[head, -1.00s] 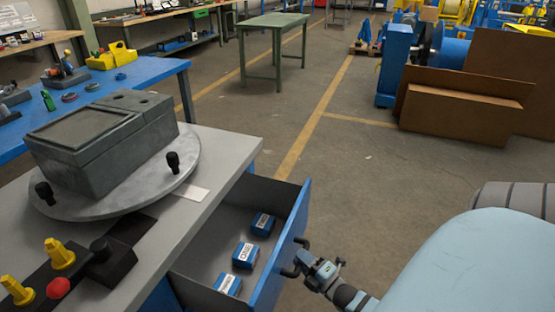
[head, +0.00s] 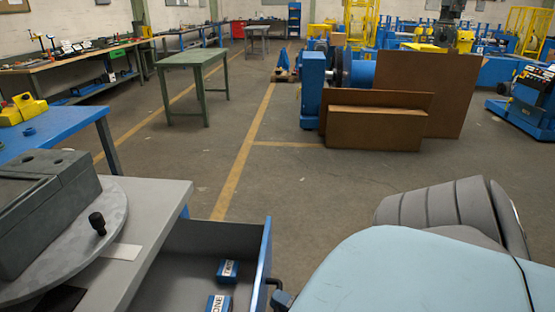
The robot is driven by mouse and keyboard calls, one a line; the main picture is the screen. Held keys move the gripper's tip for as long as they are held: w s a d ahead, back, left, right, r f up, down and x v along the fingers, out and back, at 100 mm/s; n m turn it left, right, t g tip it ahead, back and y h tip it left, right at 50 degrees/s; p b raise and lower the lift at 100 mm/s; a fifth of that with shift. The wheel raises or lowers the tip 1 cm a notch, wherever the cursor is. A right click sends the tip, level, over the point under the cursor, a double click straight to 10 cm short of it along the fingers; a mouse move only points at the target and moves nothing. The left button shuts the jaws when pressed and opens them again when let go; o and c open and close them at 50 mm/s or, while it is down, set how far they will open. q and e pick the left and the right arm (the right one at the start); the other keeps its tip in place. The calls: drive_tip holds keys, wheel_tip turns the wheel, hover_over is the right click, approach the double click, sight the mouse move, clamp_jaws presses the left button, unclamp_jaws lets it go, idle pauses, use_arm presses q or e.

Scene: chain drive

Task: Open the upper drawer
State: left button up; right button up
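The upper drawer (head: 265,255) of the grey-topped workbench (head: 160,205) stands pulled out, with its blue front on the right. Inside lie blue boxes with white labels (head: 227,270), one of them reading "ONE" (head: 218,303). The dark drawer handle (head: 273,283) sticks out from the front at the bottom of the head view. My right gripper (head: 280,297) is at the handle, mostly cut off by the bottom edge, so its fingers cannot be made out. My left gripper is not in view.
A grey housing (head: 45,205) sits on a round plate (head: 110,235) with a black knob (head: 97,223) on the workbench. A blue table (head: 60,135) stands behind it. Brown panels (head: 375,130) stand farther off at the right. The floor between is clear.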

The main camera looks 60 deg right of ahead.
drive_tip(key=o, duration=0.4)
drive_tip(key=shift+s, duration=0.1)
drive_tip(key=s, duration=0.4)
drive_tip(key=s+f, duration=0.1)
drive_tip(key=s, duration=0.4)
drive_tip(key=s+f, duration=0.1)
drive_tip(key=s, duration=0.3)
drive_tip(key=shift+s+f+p, duration=0.25)
drive_tip(key=shift+p, duration=0.05)
